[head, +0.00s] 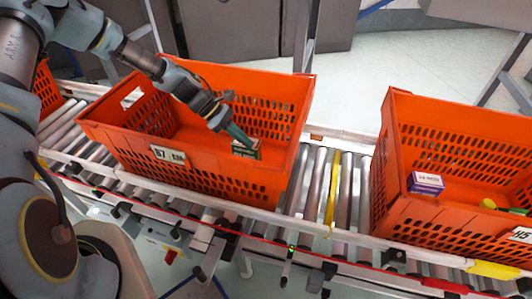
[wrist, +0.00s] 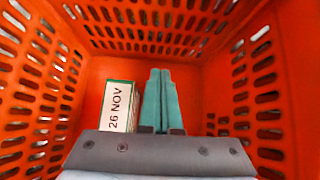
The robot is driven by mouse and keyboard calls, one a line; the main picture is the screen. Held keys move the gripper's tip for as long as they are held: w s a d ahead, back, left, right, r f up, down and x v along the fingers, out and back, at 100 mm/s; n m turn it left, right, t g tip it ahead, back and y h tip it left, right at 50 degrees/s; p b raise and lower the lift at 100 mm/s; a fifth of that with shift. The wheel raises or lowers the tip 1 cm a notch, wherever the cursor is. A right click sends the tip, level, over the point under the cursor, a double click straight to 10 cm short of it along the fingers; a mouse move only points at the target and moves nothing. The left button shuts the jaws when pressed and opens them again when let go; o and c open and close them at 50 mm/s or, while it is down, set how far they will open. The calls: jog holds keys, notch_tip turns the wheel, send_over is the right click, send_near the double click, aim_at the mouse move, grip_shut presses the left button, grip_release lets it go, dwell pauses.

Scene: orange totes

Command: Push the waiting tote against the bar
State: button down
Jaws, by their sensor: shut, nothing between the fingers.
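An orange tote (head: 215,178) with a "67"-like tag stands on the roller conveyor, left of a yellow bar (head: 333,188). A strip of bare rollers lies between this tote and the bar. My gripper (head: 243,138) reaches down inside this tote, its teal fingers shut and empty. In the wrist view the closed fingers (wrist: 159,74) point toward the tote's perforated end wall (wrist: 150,28). Whether they touch it I cannot tell. A green and white box (head: 246,149) lies in the tote beside the fingers; its "26 NOV" face (wrist: 118,106) shows in the wrist view.
Another orange tote (head: 395,190) stands right of the bar, holding a purple and white box (head: 426,182) and a yellow-green item. Part of a third tote (head: 45,90) shows at far left. Rails edge the rollers (head: 308,180).

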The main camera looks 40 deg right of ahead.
jog(key=s+d+r+p+x, duration=0.1)
jog(key=r+p+x, duration=0.1)
jog(key=x, duration=0.9)
jog(key=shift+s+d+f+p, duration=0.2)
jog(key=shift+s+f+p, duration=0.15)
jog(key=shift+s, duration=0.2)
jog(key=s+d+b, duration=0.1)
jog(key=s+d, duration=0.8)
jog(key=s, duration=0.3)
jog(key=shift+s+b, duration=0.35)
jog(key=shift+b, duration=0.05)
